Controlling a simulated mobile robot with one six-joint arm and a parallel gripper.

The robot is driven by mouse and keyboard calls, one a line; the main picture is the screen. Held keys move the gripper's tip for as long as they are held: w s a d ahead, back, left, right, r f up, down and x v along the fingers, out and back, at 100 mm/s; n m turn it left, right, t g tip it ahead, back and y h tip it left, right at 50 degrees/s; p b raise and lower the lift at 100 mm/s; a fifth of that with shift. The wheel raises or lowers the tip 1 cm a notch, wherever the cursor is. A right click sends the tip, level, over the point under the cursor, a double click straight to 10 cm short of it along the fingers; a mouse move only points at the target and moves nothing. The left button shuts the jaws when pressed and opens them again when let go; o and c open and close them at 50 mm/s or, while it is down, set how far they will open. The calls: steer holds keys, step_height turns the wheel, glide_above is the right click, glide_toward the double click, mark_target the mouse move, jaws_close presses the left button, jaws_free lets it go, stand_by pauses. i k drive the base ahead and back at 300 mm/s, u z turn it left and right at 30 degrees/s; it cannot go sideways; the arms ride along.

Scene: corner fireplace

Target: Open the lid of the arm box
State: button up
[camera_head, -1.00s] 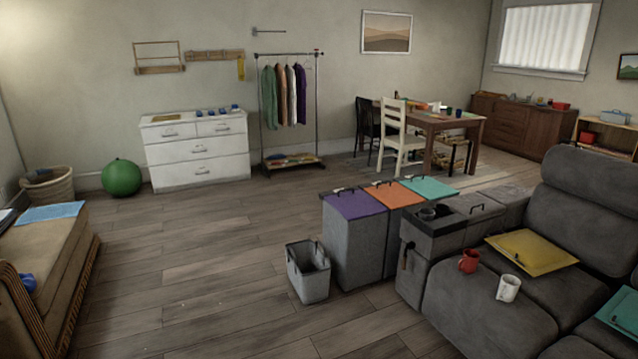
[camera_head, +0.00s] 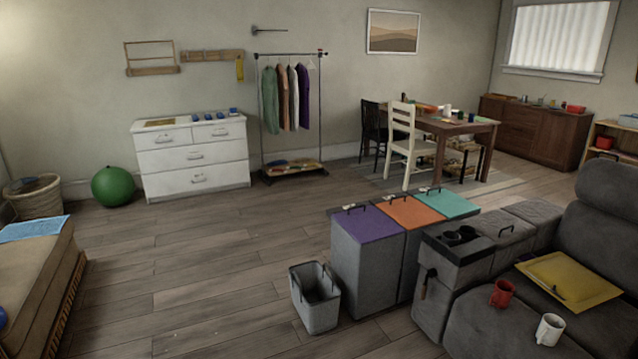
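The arm box (camera_head: 438,295) is the grey arm of the sofa, at the lower right of the head view. Its front top holds a black tray with two round cup holders (camera_head: 459,236). Behind the tray lies a grey padded lid (camera_head: 497,222) with a small black handle (camera_head: 505,229). The lid looks flat and shut. My gripper is not in view, and no part of my arm shows.
Bins with purple (camera_head: 368,225), orange (camera_head: 404,212) and teal (camera_head: 446,204) lids stand left of the arm box. A small grey open bin (camera_head: 315,298) stands before them. A yellow folder (camera_head: 569,281), red mug (camera_head: 502,293) and white mug (camera_head: 550,330) rest on the sofa.

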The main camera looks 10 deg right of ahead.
mark_target(500, 226)
steer(key=i, duration=2.05)
steer(key=u, duration=0.1)
steer(key=k, duration=0.15)
steer(key=z, duration=2.7)
